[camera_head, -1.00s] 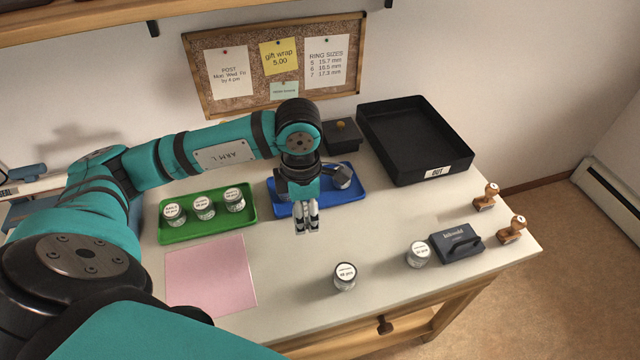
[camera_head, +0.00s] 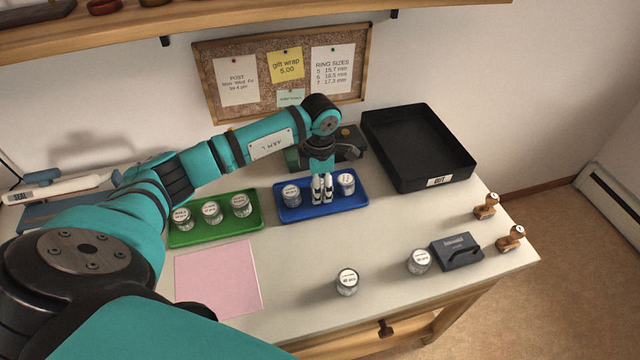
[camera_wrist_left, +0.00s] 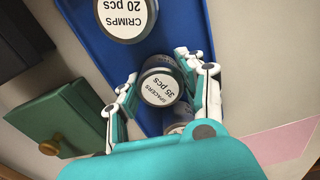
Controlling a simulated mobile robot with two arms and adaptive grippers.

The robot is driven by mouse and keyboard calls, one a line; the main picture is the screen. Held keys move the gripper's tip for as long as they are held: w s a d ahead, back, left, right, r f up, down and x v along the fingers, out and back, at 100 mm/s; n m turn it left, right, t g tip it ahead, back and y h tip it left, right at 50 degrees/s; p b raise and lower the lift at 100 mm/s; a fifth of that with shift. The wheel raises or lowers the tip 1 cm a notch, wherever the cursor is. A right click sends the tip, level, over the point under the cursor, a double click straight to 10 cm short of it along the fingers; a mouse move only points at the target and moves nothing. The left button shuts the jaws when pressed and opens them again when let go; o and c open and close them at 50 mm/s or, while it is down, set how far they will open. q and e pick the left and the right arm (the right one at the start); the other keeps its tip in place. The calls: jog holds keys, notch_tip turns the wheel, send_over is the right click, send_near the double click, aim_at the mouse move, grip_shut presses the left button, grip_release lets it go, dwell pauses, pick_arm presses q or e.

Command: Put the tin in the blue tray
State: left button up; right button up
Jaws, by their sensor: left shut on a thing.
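My left gripper (camera_head: 322,190) is over the blue tray (camera_head: 353,206), between two tins with white lids. In the left wrist view, the gripper (camera_wrist_left: 163,88) is shut on a tin labelled "SPACERS 35 pcs" (camera_wrist_left: 162,89). In the head view the fingers hide that tin. The "CRIMPS 20 pcs" tin (camera_wrist_left: 125,14) is at one side of it, and another tin is partly hidden on the other side. In the head view the tray's left tin (camera_head: 291,196) and right tin (camera_head: 346,184) show. I cannot tell whether the held tin touches the tray floor. My right gripper is out of view.
A green tray (camera_head: 190,240) with several tins stands left of the blue tray. Two tins, one at the front (camera_head: 347,281) and one (camera_head: 418,262) by a dark block (camera_head: 456,251), stand on the desk. A black OUT tray (camera_head: 420,150) and a knobbed box (camera_wrist_left: 66,122) are behind.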

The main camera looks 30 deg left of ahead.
pick_arm(q)
jog(key=shift+f, duration=0.1)
jog(key=o, duration=1.2)
jog(key=shift+c, duration=0.2)
jog(key=shift+r, duration=0.3)
jog(key=shift+w+r, duration=0.1)
jog(key=shift+r, duration=0.25)
notch_tip(320, 180, up, 11)
jog(key=b, duration=0.1)
jog(key=shift+b, duration=0.3)
jog(key=shift+r, duration=0.1)
